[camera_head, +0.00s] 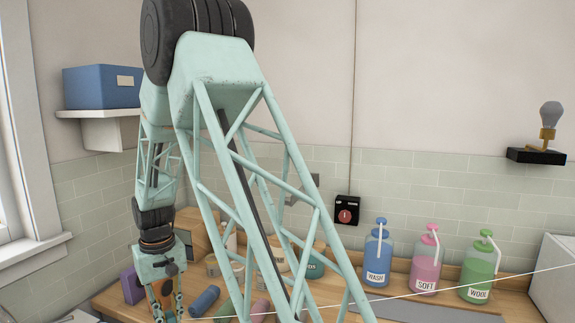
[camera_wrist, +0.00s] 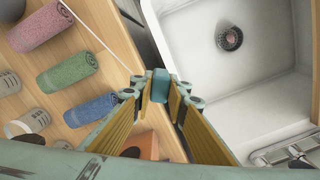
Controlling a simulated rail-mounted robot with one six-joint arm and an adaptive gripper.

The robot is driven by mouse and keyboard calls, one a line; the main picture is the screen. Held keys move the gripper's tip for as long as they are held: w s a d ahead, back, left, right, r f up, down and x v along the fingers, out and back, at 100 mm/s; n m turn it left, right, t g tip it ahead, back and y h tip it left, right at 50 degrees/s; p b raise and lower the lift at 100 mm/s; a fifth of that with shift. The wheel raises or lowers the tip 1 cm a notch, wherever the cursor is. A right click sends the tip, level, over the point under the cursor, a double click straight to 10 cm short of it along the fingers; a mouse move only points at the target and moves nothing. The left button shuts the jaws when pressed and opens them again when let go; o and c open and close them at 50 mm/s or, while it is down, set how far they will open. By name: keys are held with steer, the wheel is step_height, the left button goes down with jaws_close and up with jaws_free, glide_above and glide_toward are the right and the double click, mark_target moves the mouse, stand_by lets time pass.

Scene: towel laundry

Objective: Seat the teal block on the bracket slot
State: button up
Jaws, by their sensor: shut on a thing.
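The teal block (camera_wrist: 160,86) is small and sits between the tips of my gripper (camera_wrist: 161,95) in the wrist view. My gripper is shut on it, with the two yellow-padded fingers slanting in toward it from both sides. The block appears over the edge between the wooden counter and the sink; its height above them is hard to tell. In the head view my gripper (camera_head: 166,300) points down at the lower left, and I cannot make out the block there. I cannot pick out the bracket slot in either view.
Red (camera_wrist: 40,25), green (camera_wrist: 67,72) and blue (camera_wrist: 90,110) rolled towels lie on the counter (camera_wrist: 112,72). A white sink (camera_wrist: 275,105) is at the right. WASH (camera_head: 377,257), SOFT (camera_head: 425,265) and WOOL (camera_head: 480,268) bottles stand farther back. A purple object (camera_head: 132,285) is left of my gripper.

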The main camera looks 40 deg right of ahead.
steer(key=w+d+r+m+p, duration=0.3)
steer(key=d+r+m+p, duration=0.2)
steer(key=d+r+m, duration=0.45)
steer(key=w+d+r+m+p, duration=0.2)
steer(key=d+r+m+p, duration=0.35)
steer(key=d+r, duration=0.6)
steer(key=s+d+r+m+p, duration=0.2)
steer(key=d+r+m+p, duration=0.2)
steer(key=d+r+m, duration=0.3)
steer(key=s+d+r+m+p, duration=0.2)
steer(key=d+r+m+p, duration=0.2)
steer(key=d+r+m, duration=0.3)
steer(key=d+r, duration=0.4)
steer(key=d, duration=0.5)
steer(key=shift+s+d+m, duration=0.3)
steer(key=shift+d+m, duration=0.1)
steer(key=shift+f, duration=0.1)
steer(key=shift+f+b, duration=1.6)
steer(key=shift+f, duration=1.15)
steer(key=shift+w+f, duration=0.1)
steer(key=shift+f, duration=0.6)
